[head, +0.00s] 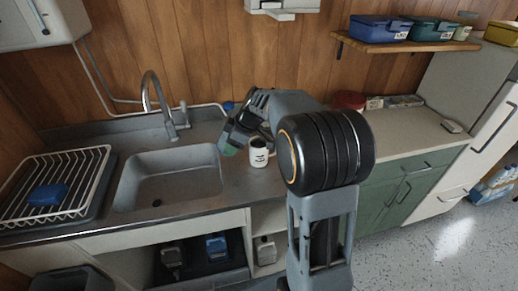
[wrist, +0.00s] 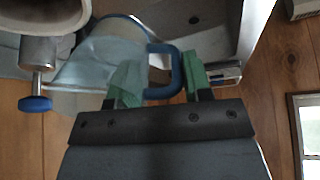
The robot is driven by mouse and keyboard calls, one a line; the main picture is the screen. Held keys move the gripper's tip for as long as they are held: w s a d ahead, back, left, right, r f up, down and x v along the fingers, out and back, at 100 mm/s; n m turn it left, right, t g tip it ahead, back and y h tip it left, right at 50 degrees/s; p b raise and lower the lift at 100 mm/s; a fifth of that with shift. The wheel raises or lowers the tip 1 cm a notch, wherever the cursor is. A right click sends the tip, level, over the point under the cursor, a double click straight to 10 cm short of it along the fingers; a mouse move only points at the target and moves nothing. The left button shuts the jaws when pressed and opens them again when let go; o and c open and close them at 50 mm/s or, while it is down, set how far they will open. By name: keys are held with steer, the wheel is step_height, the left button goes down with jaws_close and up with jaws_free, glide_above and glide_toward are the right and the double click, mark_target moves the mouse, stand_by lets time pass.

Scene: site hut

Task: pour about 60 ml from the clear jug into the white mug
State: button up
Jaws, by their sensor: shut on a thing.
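The white mug (head: 258,154) stands upright on the counter just right of the sink, with dark print on its side. My gripper (head: 230,148) is just left of it in the head view, at the sink's right edge. In the wrist view the green-tipped fingers of my gripper (wrist: 158,84) are shut on the blue handle (wrist: 177,72) of the clear jug (wrist: 95,65). The jug's body looks pale and see-through. In the head view my arm mostly hides the jug. Its tilt and liquid level cannot be told.
The sink (head: 168,178) with its tap (head: 150,92) is left of the mug, and a dish rack (head: 62,185) is further left. A red round container (head: 348,99) stands at the back right. Counter behind my arm (head: 420,130) is mostly clear.

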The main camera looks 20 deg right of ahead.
steer(key=shift+s+d+r+t+y+b, duration=0.2)
steer(key=shift+d+r+t+y+b, duration=0.3)
steer(key=shift+y, duration=0.4)
steer(key=shift+s+d+r+t+y+b, duration=0.2)
steer(key=shift+r+t+y+b, duration=0.25)
steer(key=shift+y, duration=0.45)
steer(key=shift+s+d+r+t+y+b, duration=0.2)
steer(key=shift+d+r+t+y+b, duration=0.1)
steer(key=shift+t+y, duration=0.5)
steer(key=shift+s+d+r+t+y+p, duration=0.15)
steer(key=shift+r+t+y+p, duration=0.1)
steer(key=shift+y, duration=0.25)
steer(key=shift+w+d+r+t+y+p, duration=0.1)
steer(key=shift+t+y+p, duration=0.1)
steer(key=shift+y, duration=0.3)
steer(key=shift+s+d+r+t+y+b, duration=0.15)
steer(key=shift+s+d+t+y+b, duration=0.35)
steer(key=shift+b, duration=1.85)
steer(key=shift+w+r+y+b, duration=0.15)
steer(key=shift+y+b, duration=0.15)
steer(key=shift+b, duration=0.05)
